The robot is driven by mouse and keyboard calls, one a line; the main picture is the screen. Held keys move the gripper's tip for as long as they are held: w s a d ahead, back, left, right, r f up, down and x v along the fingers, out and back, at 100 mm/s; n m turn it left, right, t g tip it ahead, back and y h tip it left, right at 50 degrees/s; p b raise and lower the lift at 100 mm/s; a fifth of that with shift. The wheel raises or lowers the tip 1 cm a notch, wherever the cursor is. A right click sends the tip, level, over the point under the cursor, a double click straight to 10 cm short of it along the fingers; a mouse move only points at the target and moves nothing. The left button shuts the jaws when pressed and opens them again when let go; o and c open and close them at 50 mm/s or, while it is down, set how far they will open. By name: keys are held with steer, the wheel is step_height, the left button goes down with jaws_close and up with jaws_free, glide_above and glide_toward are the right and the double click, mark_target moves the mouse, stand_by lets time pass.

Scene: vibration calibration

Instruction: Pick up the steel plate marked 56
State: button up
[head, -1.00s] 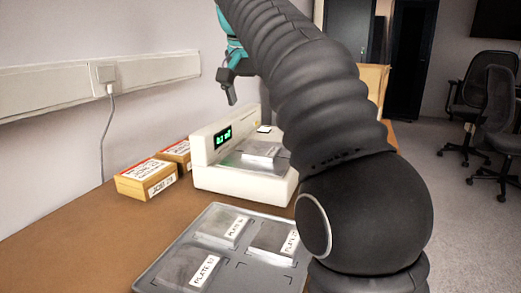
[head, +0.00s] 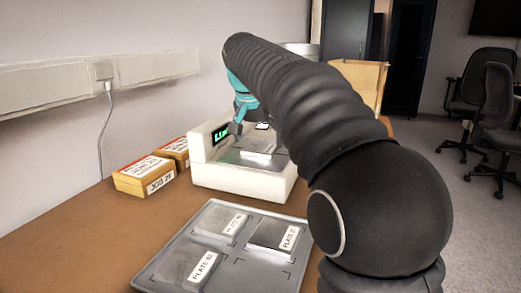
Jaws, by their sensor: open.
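Several grey steel plates with white labels are in the head view. One plate (head: 253,158) lies on top of a white instrument with a green display. Three more lie in the grey tray: a back left plate (head: 215,222), a right plate (head: 268,236) and a front left plate (head: 184,263). The label numbers are too blurred to tell surely which is 56. My gripper (head: 238,128) is open and empty, just above the plate on the instrument, by its display. The arm hides part of the gripper.
The white instrument (head: 228,179) stands on the brown table (head: 75,235) behind the tray (head: 238,277). Two yellow boxes (head: 144,178) stand left of it, near the wall. A cardboard box (head: 362,80) stands behind my arm. The table's front left is clear.

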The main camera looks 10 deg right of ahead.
steer(key=shift+w+d+f, duration=0.1)
steer(key=shift+f, duration=0.3)
steer(key=c, duration=1.6)
steer(key=shift+r, duration=0.1)
